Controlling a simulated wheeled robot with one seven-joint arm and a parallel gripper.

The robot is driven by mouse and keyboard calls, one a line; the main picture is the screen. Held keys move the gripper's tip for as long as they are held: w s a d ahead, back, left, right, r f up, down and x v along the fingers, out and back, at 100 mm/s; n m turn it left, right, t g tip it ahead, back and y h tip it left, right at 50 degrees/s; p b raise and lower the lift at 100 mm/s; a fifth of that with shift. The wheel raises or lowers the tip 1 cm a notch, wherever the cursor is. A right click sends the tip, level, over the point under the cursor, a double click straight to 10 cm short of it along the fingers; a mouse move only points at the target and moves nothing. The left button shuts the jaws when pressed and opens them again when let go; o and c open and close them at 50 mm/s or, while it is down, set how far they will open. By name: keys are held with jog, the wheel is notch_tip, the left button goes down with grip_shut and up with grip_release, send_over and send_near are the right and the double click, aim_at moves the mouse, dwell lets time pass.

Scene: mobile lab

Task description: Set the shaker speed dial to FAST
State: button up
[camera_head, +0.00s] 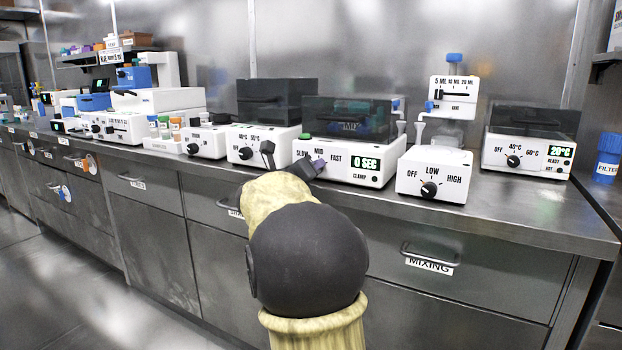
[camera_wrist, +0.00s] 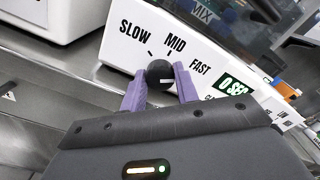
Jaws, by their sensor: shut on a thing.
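The shaker (camera_head: 352,171) is a white box with a dark clear lid, on the bench in the middle of the head view. Its front reads SLOW, MID and FAST above the dial, and its green display reads 0 SEC. In the wrist view the speed dial (camera_wrist: 159,73) is a round black knob below the MID label. A small white mark shows on the knob; I cannot tell for sure which setting it points to. My gripper (camera_wrist: 160,77) is shut on the dial, one purple finger on each side. In the head view my gripper (camera_head: 312,168) hides the dial.
A white OFF/LOW/HIGH device (camera_head: 433,176) stands close right of the shaker, and a 40°C/50°C device (camera_head: 262,143) close left. A heater with a 20°C display (camera_head: 526,152) is farther right. Drawers, one labelled MIXING (camera_head: 429,263), have handles jutting out below the bench edge.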

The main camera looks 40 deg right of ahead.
jog(key=shift+f, duration=0.1)
dwell(0.3)
jog(key=o, duration=1)
jog(key=shift+c, duration=0.2)
jog(key=p+v, duration=0.4)
jog(key=v, duration=1.3)
jog(key=shift+a+p, duration=0.2)
jog(key=shift+p, duration=0.1)
